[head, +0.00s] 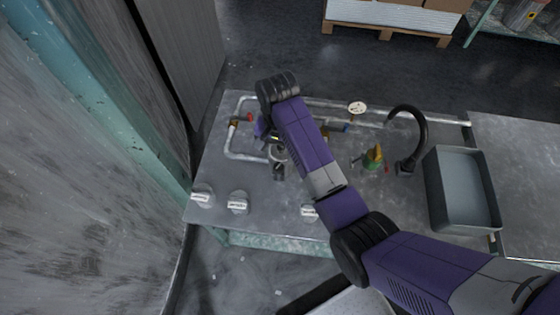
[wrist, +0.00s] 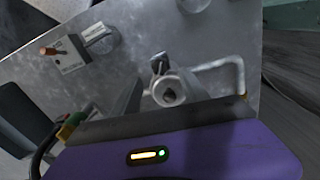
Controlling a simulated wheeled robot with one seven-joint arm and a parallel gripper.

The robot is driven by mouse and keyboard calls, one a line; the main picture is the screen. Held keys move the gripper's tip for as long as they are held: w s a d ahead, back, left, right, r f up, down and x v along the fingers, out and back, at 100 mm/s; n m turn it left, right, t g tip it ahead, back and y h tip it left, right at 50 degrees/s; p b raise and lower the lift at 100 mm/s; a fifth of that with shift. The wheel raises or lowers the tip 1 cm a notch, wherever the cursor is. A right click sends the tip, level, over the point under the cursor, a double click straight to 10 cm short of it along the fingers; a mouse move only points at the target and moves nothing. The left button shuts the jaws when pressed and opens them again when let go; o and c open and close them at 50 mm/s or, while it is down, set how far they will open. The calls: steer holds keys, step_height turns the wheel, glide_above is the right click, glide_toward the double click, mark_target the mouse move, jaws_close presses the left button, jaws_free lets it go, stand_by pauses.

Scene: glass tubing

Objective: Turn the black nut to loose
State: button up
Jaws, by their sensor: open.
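A pale round fitting (wrist: 169,92) with a dark centre stands between my gripper's fingers in the wrist view. A small dark piece (wrist: 159,64) sits just beyond it, and also shows in the head view (head: 278,172). This dark piece looks like the black nut, but its shape is too small to be sure. My gripper (wrist: 167,84) is open, with its fingers spread either side of the fitting. I cannot tell whether they touch it. In the head view my arm hides much of the gripper and fitting.
A metal pipe (head: 231,145) bends beside the fitting on the left. White labelled knobs (head: 237,204) line the front edge.

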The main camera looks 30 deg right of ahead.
mark_target(278, 166)
steer(key=shift+d+f, duration=0.1)
steer(key=shift+f, duration=3.7)
jaws_close()
